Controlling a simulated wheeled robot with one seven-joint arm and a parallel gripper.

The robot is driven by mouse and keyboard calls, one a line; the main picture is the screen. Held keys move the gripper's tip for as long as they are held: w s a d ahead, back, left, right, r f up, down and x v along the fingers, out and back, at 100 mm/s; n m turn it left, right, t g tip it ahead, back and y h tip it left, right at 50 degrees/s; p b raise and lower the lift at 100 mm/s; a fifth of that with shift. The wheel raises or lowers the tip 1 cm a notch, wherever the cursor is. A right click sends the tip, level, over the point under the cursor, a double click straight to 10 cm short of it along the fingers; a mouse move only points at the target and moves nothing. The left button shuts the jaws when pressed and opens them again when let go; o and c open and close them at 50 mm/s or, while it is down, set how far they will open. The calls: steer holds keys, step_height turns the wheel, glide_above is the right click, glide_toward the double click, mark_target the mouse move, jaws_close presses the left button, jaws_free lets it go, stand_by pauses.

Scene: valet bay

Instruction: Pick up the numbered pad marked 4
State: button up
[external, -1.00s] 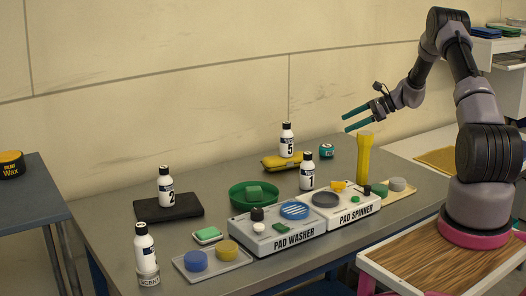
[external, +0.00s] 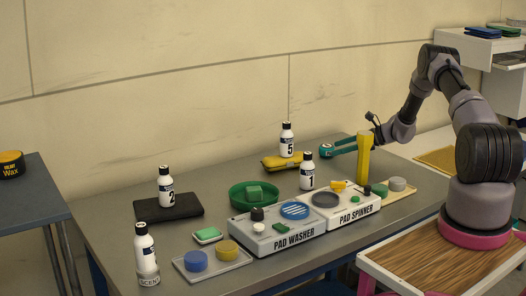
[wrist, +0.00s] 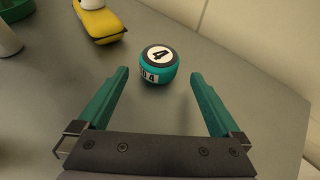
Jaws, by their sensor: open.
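The pad marked 4 (wrist: 158,65) is a small teal round piece with a white top disc bearing a black 4. In the wrist view it sits on the grey table just beyond my fingertips, centred between them. My gripper (wrist: 160,78) has two teal fingers spread wide, with nothing between them. In the external view my gripper (external: 338,147) is low over the back of the table, behind the yellow cylinder. There the pad (external: 326,153) is mostly hidden by the fingers.
A yellow cylinder (external: 363,160) stands upright close to my gripper. A yellow case (external: 282,162) with bottle 5 (external: 287,140) lies to the left; bottle 1 (external: 307,173) stands nearer. The pad spinner (external: 358,212) and pad washer (external: 270,240) are in front. The wall is behind.

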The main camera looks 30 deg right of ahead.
mark_target(332, 149)
steer(key=x, duration=0.3)
steer(key=shift+w+a, duration=0.15)
steer(key=c, duration=1.4)
steer(key=shift+o, duration=0.2)
